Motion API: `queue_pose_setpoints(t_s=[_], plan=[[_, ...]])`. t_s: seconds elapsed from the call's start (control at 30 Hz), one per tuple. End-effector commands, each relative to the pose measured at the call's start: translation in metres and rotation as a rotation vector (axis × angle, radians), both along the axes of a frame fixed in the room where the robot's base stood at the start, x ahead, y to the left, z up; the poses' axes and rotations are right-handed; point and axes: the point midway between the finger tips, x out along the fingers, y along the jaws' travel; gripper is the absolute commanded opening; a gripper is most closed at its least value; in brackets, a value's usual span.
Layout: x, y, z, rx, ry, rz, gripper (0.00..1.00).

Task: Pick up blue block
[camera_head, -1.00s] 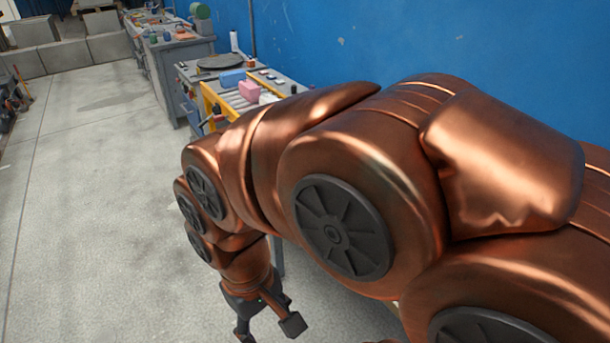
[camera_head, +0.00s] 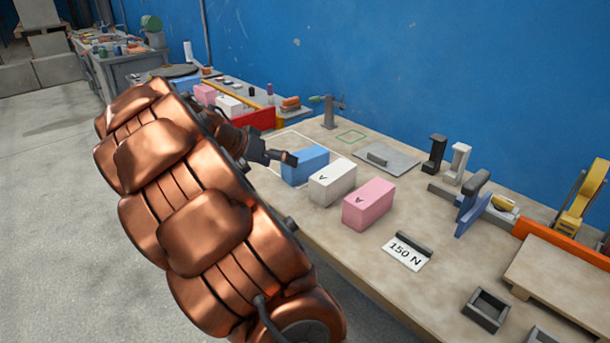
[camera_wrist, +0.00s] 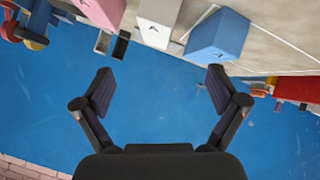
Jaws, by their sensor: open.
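The blue block (camera_head: 305,165) lies on the workbench (camera_head: 270,190) at the left end of a row of three blocks. In the wrist view the blue block (camera_wrist: 217,36) is at the upper right, beyond the fingers and apart from them. My gripper (camera_wrist: 158,85) is open, with nothing between its fingers. In the head view my gripper (camera_head: 284,158) is just left of the blue block, and its fingers are partly hidden by the arm. I cannot tell the exact gap there.
A white block (camera_head: 332,182) and a pink block (camera_head: 368,204) stand right of the blue one. A grey plate (camera_head: 388,158) lies behind them. A "150 N" sign (camera_head: 407,252) is in front. A blue wall (camera_head: 420,60) rises behind the bench. A red box (camera_head: 254,119) is farther left.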

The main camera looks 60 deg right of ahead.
Motion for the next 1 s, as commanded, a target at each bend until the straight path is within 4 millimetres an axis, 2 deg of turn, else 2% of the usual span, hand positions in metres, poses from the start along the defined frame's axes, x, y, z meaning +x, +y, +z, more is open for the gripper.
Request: queue_pose_setpoints(t_s=[0.03,0.2,0.4,0.6,1.0], plan=[[0.009,-0.019,-0.013,-0.052,-0.023,-0.030,0.96],[0.038,-0.072,-0.036,-0.218,-0.120,-0.110,0.96],[0.062,-0.112,-0.058,-0.346,-0.224,-0.154,0.96],[0.073,-0.128,-0.067,-0.391,-0.274,-0.169,0.96],[0.064,-0.154,-0.077,-0.396,-0.279,-0.170,0.96]])
